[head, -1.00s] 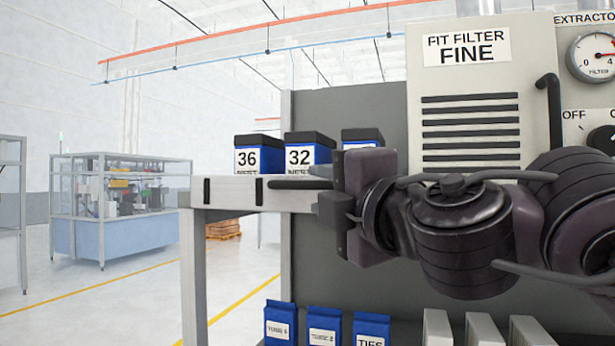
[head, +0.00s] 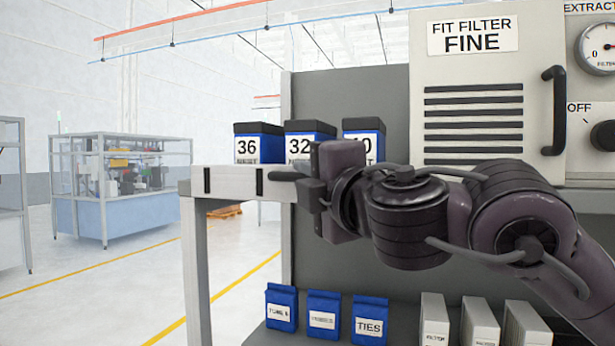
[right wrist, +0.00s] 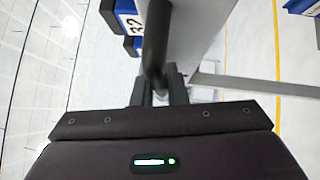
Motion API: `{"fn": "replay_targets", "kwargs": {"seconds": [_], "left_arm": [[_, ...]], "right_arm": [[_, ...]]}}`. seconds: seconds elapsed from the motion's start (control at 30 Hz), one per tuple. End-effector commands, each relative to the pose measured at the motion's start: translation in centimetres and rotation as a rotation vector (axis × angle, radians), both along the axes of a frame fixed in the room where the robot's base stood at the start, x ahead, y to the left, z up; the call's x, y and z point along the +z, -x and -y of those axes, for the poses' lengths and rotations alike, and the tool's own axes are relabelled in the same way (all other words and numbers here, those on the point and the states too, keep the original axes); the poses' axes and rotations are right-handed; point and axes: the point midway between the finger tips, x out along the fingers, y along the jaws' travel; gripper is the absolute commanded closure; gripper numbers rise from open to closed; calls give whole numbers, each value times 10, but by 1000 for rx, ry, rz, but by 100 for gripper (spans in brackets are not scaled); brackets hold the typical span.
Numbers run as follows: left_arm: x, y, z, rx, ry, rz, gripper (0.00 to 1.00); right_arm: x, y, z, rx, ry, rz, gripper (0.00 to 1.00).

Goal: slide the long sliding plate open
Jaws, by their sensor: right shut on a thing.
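A long light grey plate (head: 232,182) with two black marks on its front edge lies level at the middle left of the head view. A black bar handle (head: 283,176) shows at its right end. My right gripper (head: 306,182) is at this handle, its palm covering the handle's right part. In the right wrist view the black handle (right wrist: 156,40) runs down between the fingers of my right gripper (right wrist: 160,88), which is shut on it. The hold itself is partly hidden in the head view. My left gripper is in neither view.
Blue packets (head: 323,312) and pale filters (head: 480,325) are on a lower shelf. A filter cabinet (head: 470,100) with a black handle stands to the right.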

Motion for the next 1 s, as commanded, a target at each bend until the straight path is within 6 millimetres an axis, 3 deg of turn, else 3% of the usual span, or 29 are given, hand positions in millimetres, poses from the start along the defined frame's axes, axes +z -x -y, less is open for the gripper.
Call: {"fn": "replay_targets", "kwargs": {"seconds": [0.27, 0.63, 0.97, 1.0], "left_arm": [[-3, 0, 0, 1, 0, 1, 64], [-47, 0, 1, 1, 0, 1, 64], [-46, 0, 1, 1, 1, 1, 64], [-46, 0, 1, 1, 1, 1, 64]], "right_arm": [[-3, 0, 0, 1, 0, 0, 100], [-50, 1, -1, 3, 1, -1, 100], [-49, 1, -1, 3, 1, 0, 100], [-49, 1, -1, 3, 1, 0, 84]]}}
